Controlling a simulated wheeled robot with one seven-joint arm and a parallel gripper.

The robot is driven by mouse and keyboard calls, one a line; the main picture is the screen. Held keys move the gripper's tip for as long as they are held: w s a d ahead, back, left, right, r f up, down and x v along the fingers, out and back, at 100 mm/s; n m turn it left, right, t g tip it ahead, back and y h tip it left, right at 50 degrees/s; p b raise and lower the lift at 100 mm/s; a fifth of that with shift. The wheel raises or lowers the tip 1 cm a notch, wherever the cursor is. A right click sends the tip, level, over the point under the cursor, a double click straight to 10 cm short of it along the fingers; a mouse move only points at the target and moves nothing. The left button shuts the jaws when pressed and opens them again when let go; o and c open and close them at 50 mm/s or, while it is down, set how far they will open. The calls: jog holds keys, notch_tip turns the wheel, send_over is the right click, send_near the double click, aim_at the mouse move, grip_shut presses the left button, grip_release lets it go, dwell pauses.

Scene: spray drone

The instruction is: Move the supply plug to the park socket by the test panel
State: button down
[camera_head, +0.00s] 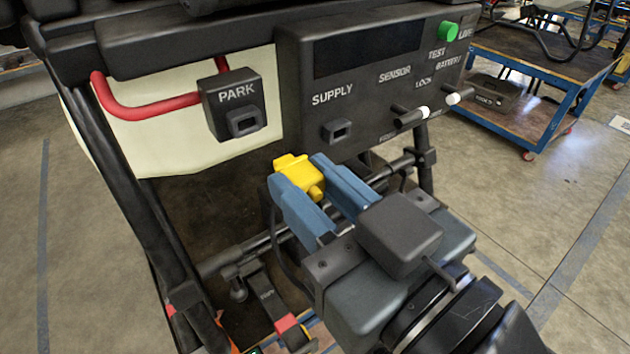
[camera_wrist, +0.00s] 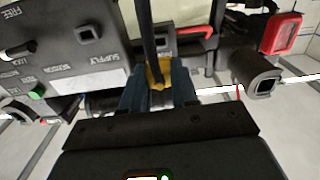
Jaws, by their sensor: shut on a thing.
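The yellow supply plug (camera_head: 300,174) is held between the blue fingers of my gripper (camera_head: 322,188), just below and left of the SUPPLY socket (camera_head: 337,131), with a visible gap. The plug also shows between the fingers in the wrist view (camera_wrist: 157,73), with a black cable (camera_wrist: 147,35) crossing in front. The PARK socket (camera_head: 243,122) sits on a dark block on the cream panel, up and left of the plug; its opening looks empty. The SUPPLY socket is on the dark test panel (camera_head: 365,82) and looks empty too.
Red tubing (camera_head: 140,108) joins the PARK block. Two white-tipped levers (camera_head: 410,117) and a green button (camera_head: 448,31) stick out of the test panel. Dark frame tubes (camera_head: 240,258) run below the gripper. A blue-framed cart (camera_head: 545,110) stands apart at right.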

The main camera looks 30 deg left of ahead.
aim_at(283, 161)
jog(key=shift+x, duration=2.9)
jog(key=shift+p+x, duration=0.3)
jog(key=shift+x, duration=0.95)
jog(key=c, duration=0.9)
grip_release()
jog(key=shift+d, duration=0.15)
jog(key=shift+o, duration=0.6)
jog(key=shift+d, duration=0.25)
jog(key=b+v, duration=0.1)
jog(key=v, duration=0.6)
jog(key=shift+s, duration=0.15)
